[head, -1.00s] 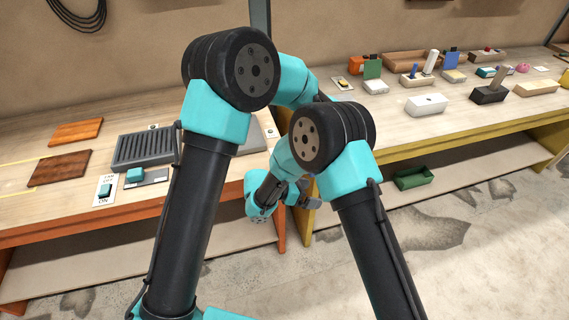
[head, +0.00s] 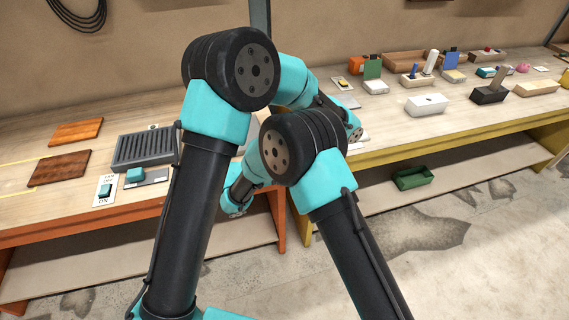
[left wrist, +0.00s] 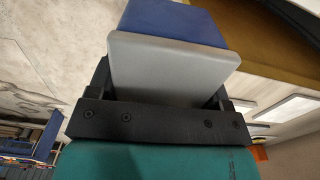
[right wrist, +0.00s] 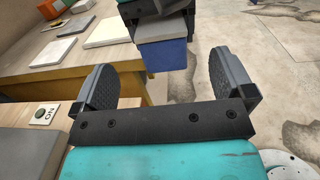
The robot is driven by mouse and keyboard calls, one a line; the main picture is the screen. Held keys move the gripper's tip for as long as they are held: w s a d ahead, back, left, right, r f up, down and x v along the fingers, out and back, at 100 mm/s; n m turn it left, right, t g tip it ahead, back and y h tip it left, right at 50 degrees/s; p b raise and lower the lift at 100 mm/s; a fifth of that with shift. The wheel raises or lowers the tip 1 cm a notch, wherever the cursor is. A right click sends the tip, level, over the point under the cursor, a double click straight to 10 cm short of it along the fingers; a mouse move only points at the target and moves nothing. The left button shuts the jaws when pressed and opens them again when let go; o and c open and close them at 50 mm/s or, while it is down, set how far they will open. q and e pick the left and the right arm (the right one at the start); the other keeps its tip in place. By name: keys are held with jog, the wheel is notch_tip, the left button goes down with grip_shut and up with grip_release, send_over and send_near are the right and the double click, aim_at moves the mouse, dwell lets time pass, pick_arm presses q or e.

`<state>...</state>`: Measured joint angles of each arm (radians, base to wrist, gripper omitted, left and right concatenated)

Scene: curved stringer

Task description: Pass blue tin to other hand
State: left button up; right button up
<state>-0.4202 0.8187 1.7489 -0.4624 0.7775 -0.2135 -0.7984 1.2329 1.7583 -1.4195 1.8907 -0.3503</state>
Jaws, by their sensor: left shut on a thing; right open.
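The blue tin has a blue body and a grey lid. In the left wrist view the tin (left wrist: 175,22) sits between the fingers of my left gripper (left wrist: 165,88), which is shut on it by the grey end. In the right wrist view the tin (right wrist: 162,55) hangs below the dark left gripper, blue end down. My right gripper (right wrist: 165,78) is open and empty, its two fingers spread on either side of the tin's line. The tin appears ahead of the fingertips, apart from them. In the head view both grippers and the tin are hidden behind my arms.
A workbench (head: 400,150) with several blocks and boxes stands at the right. A second bench holds a grey ribbed tray (head: 145,148), wooden boards (head: 58,167) and a switch (head: 105,190). A green bin (head: 412,177) is low under the right bench. The bench edge is close to the right gripper's left finger.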

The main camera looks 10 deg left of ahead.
jog(key=shift+x, duration=3.55)
jog(key=c, duration=1.1)
pick_arm(q)
jog(key=o, duration=1.2)
pick_arm(e)
jog(key=shift+r, duration=0.1)
jog(key=shift+c, duration=0.5)
pick_arm(q)
notch_tip(320, 180, up, 11)
jog(key=shift+r, duration=0.55)
